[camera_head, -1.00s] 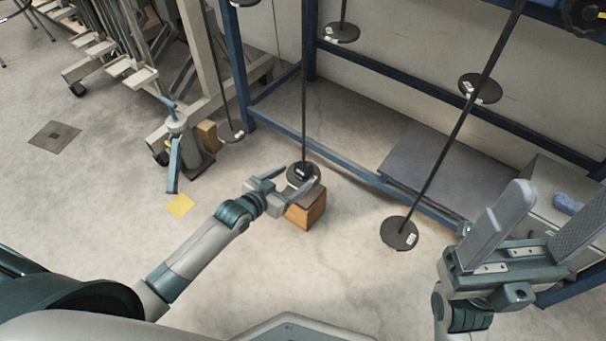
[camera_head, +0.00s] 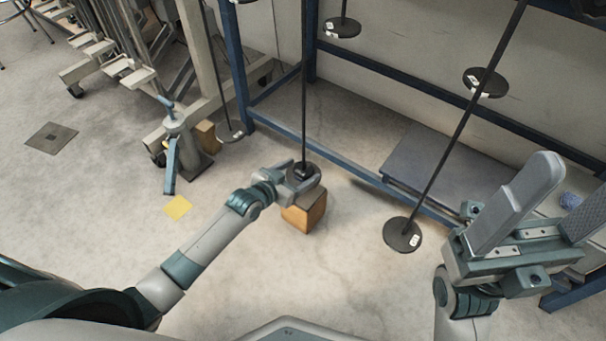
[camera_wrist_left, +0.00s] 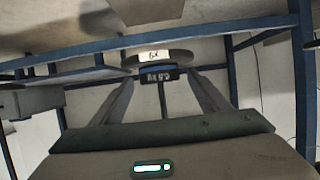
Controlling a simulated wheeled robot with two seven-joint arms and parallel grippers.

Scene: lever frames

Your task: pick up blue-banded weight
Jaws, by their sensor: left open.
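A black disc weight (camera_head: 306,168) hangs at the lower end of a dark rod, just above a wooden block (camera_head: 304,212). My left gripper (camera_head: 299,178) is open, with its fingers at this weight and partly covering it. In the left wrist view, a black disc (camera_wrist_left: 158,58) with a white label and a small dark labelled piece (camera_wrist_left: 160,77) show between the two spread fingers (camera_wrist_left: 162,98). My right gripper (camera_head: 550,210) is open and empty at the right.
Another disc weight (camera_head: 402,235) hangs low on a slanted rod to the right. More discs hang behind, from the blue frame (camera_head: 350,164). A grey plate (camera_head: 440,170) lies behind. A blue-handled stand (camera_head: 185,160) is at left.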

